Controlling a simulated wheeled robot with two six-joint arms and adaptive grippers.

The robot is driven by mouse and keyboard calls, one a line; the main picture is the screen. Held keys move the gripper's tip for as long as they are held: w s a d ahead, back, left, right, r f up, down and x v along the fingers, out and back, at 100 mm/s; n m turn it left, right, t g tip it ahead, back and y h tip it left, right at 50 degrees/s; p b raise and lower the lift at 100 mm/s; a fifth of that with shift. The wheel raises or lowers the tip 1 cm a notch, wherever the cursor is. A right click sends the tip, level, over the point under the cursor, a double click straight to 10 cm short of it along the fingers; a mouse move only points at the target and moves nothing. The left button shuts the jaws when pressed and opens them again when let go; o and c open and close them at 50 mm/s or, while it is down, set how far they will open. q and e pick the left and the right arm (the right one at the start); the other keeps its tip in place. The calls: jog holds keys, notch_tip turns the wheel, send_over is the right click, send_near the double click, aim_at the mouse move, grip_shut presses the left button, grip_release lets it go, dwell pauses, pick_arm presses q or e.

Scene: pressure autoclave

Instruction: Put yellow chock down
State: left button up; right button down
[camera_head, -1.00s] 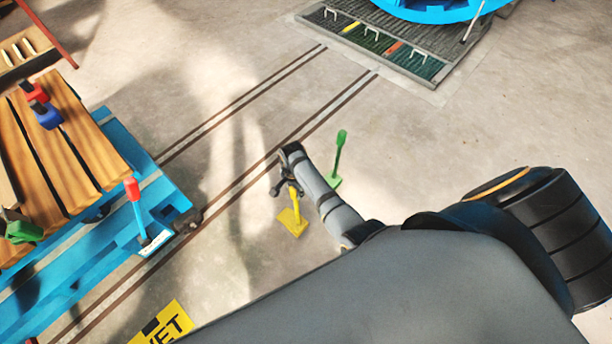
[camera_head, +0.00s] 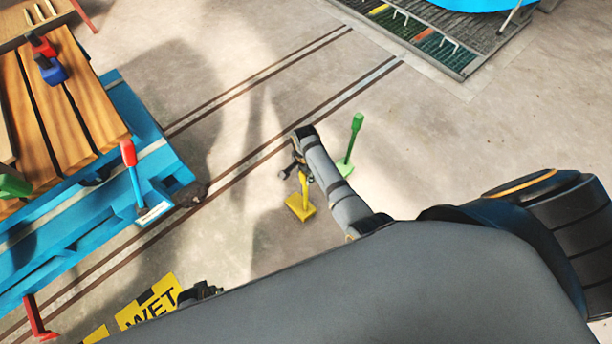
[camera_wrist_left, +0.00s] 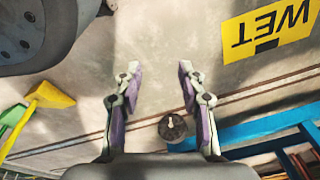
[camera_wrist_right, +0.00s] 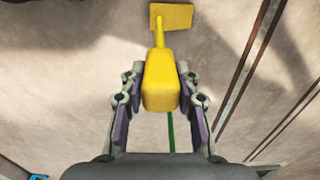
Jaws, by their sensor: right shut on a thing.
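I cannot tell whether the plate touches the floor. My left gripper (camera_wrist_left: 158,88) is open and empty; the yellow chock (camera_wrist_left: 50,96) shows at the left of the left wrist view.
A green chock (camera_head: 346,166) stands just right of my right gripper. A yellow WET sign (camera_head: 150,303) is in front. Rails cross the floor; open floor lies beyond.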

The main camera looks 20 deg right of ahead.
jog(key=shift+w, duration=0.1)
jog(key=c, duration=1)
grip_release()
pick_arm(q)
jog(key=shift+w+r, duration=0.1)
jog(key=shift+r, duration=0.05)
pick_arm(e)
notch_tip(320, 180, up, 12)
jog(key=p, duration=0.4)
pick_arm(q)
jog(key=s+f, duration=0.2)
jog(key=s, duration=0.5)
jog(key=shift+a, duration=0.35)
jog(key=shift+f, duration=0.1)
